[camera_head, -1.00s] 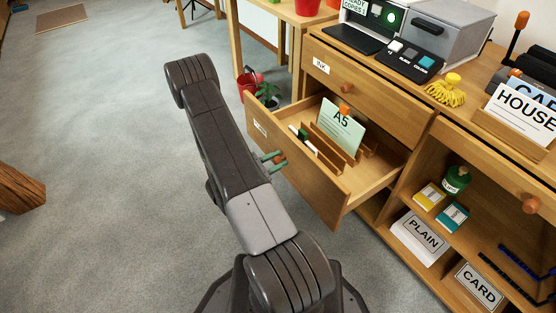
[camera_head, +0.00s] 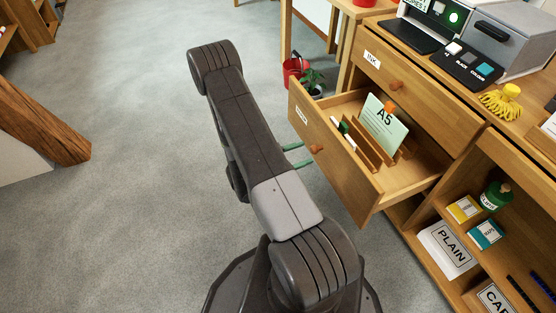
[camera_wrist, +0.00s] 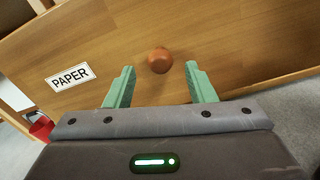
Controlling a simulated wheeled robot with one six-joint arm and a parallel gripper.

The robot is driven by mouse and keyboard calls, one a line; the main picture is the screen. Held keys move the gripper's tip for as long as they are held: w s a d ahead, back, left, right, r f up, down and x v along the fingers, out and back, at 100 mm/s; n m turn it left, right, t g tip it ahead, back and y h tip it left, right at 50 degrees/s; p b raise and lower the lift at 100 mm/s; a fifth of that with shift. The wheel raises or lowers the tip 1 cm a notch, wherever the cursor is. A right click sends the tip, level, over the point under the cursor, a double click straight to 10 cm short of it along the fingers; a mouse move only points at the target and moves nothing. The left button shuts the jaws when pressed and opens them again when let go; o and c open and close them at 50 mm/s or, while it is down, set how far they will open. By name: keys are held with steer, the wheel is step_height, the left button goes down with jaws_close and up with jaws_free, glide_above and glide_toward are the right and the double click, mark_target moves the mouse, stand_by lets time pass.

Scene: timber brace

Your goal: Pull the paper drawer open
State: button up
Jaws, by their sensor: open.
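The paper drawer (camera_head: 340,160) stands pulled out from the wooden cabinet. Its front carries a white PAPER label (camera_wrist: 70,77) and a round orange-brown knob (camera_wrist: 160,60). A green A5 sheet (camera_head: 383,124) stands between wooden dividers inside it. My gripper (camera_wrist: 160,72) has two green fingers spread apart, with the knob showing in the gap, just beyond the fingertips. In the head view the green fingers (camera_head: 297,156) point at the drawer front, a little short of the knob (camera_head: 316,149). The gripper holds nothing.
Above is a closed INK drawer (camera_head: 400,88). Right of the open drawer are shelves with PLAIN paper (camera_head: 447,250), small boxes and a green jar (camera_head: 497,196). A red bucket (camera_head: 294,68) and a plant stand behind. A timber beam (camera_head: 40,122) is at left; grey floor between is clear.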

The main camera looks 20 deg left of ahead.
mark_target(311, 151)
steer(key=p+v, duration=0.1)
steer(key=v, duration=0.7)
steer(key=shift+s+a, duration=0.3)
steer(key=b+x, duration=0.2)
steer(key=x, duration=1)
steer(key=shift+x, duration=0.95)
